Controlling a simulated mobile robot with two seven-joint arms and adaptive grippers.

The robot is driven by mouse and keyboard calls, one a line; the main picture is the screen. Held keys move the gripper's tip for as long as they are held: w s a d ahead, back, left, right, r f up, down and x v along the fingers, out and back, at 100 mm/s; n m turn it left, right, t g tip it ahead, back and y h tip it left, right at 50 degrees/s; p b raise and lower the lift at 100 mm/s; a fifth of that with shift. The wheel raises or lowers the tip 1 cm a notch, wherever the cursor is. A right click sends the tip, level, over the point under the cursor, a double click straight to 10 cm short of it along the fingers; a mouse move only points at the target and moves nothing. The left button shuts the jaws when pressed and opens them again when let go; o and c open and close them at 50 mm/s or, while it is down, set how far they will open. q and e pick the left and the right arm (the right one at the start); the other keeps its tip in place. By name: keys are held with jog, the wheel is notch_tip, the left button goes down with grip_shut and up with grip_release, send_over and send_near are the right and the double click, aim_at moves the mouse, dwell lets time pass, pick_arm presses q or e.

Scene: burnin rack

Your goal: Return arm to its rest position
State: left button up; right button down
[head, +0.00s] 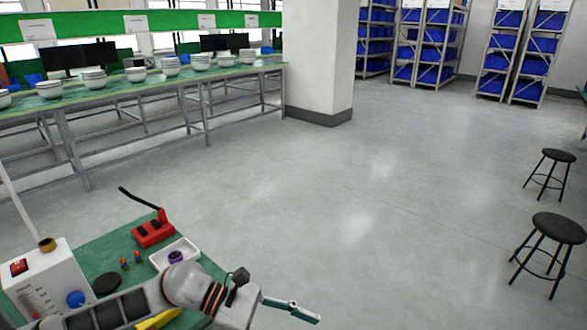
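My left arm (187,286) comes in from the lower left and reaches across the front edge of the green bench. My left gripper (292,308) points right, past the bench's right side and over the floor. Its fingers show as one slim grey and teal bar, seen side-on, so I cannot tell whether they are apart or together. No separate object shows clearly at the fingertips. My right gripper is not in view.
The green bench (100,262) holds a white control box (45,285), a red device (152,232), a white tray (188,246) with a dark purple ring, and a yellow item (158,319) partly behind my arm. Two stools (558,228) stand right. The middle floor is clear.

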pick_arm(q)
jog(key=w+d+r+n+t+h, duration=0.1)
jog(key=d+r+n+t+h, duration=0.45)
jog(key=n, duration=0.95)
jog(key=w+a+f+n+t+y, duration=0.2)
jog(key=a+f+n+t+y, duration=0.4)
jog(key=n, duration=0.6)
jog(key=w+a+f+n+t+y, duration=0.25)
jog(key=a+f+n+t, duration=0.3)
jog(key=a+n, duration=0.55)
jog(key=s+a+f+n+g+y, duration=0.2)
jog(key=s+a+f+n+y, duration=0.1)
jog(key=s+a+f+n, duration=0.2)
jog(key=s+a+f+n+g+y, duration=0.1)
jog(key=s+a+f+n+y, duration=0.3)
jog(key=s+f+n, duration=0.4)
notch_tip(320, 180, down, 4)
jog(key=shift+s+a+f+n+g+y, duration=0.2)
jog(key=shift+a+f+n+g+y, duration=0.15)
jog(key=shift+a+n, duration=0.5)
jog(key=shift+d+r, duration=0.1)
jog(key=shift+d, duration=0.1)
